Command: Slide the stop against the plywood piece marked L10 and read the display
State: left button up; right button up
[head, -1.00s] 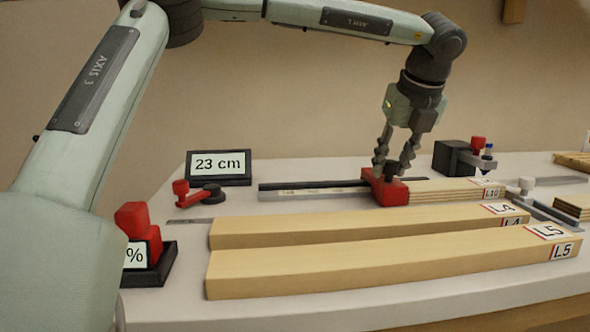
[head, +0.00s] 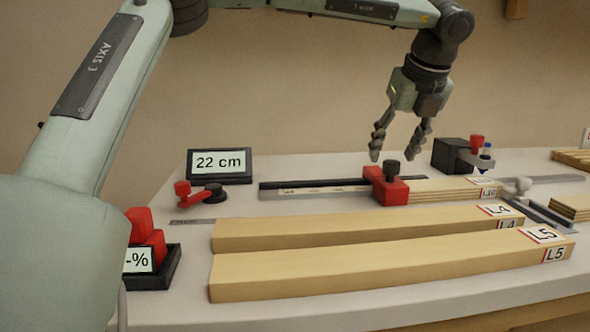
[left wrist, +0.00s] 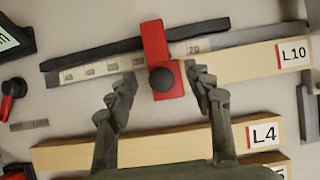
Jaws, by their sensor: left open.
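The red stop (head: 386,186) with its black knob sits on the scale rail (head: 315,190). It stands at the left end of the plywood piece marked L10 (head: 450,190) and appears to touch it. The stop (left wrist: 156,60) and the L10 label (left wrist: 292,55) also show in the left wrist view. The display (head: 219,163) reads 22 cm. My left gripper (head: 396,158) is open and empty above the stop, its fingers apart on either side of the knob and clear of it. My right gripper is not in view.
Pieces marked L4 (head: 350,230) and L5 (head: 390,262) lie in front of the rail. A red lever (head: 184,194) lies at left, near a second display (head: 139,260) showing a percent sign.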

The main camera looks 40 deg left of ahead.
pick_arm(q)
jog(key=shift+r+p, duration=2.15)
jog(key=shift+r, duration=0.95)
jog(key=shift+f, duration=0.1)
